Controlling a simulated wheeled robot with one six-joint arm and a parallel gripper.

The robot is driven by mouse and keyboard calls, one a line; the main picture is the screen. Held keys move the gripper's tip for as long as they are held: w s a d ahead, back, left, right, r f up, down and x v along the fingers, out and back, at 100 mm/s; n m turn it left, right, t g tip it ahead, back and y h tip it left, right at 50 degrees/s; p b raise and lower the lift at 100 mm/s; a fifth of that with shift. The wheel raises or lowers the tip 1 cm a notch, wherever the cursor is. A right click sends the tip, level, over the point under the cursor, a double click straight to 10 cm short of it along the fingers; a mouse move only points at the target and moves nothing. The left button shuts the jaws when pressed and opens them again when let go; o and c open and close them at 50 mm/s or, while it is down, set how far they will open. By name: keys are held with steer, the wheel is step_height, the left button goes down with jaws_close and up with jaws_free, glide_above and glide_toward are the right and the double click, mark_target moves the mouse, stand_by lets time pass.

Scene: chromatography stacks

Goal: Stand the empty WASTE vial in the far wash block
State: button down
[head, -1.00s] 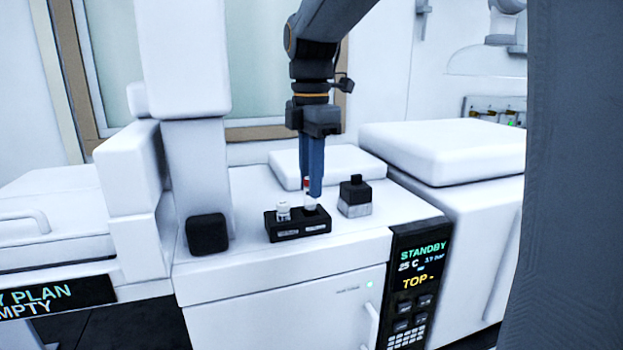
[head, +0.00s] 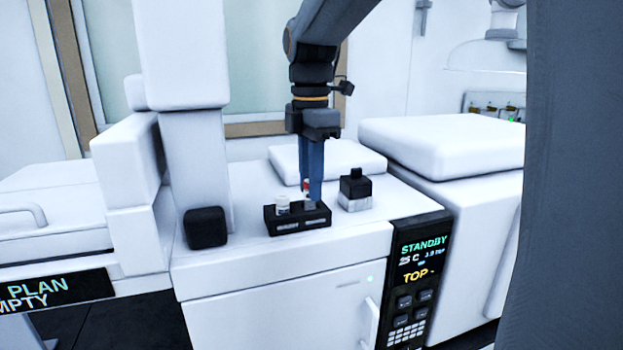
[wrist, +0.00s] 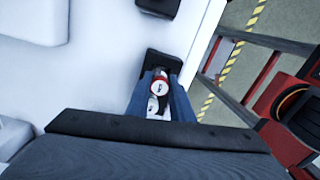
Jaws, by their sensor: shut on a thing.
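My gripper (head: 311,198) points straight down over the right part of a small black two-place block (head: 297,226) on the white instrument top. It is shut on a vial with a red-ringed cap (head: 306,184), whose lower part is at the block's right place; I cannot tell whether it is seated. In the wrist view the red-and-white cap (wrist: 160,88) lies between the blue fingers. A white-capped vial (head: 283,205) stands in the block's left place. The labels are too small to read, so I cannot tell which vial is WASTE.
A black-topped item with a pale base (head: 355,191) stands just right of the block. A black rounded cube (head: 206,228) and a white column stand to the left. A white raised lid (head: 340,160) is behind. The instrument top in front is clear.

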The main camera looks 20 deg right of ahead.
steer(key=shift+f, duration=0.35)
stand_by(0.3)
steer(key=shift+f, duration=0.55)
steer(key=c, duration=1.1)
jaws_free()
steer(key=shift+r+p, duration=0.6)
steer(key=shift+r, duration=2.85)
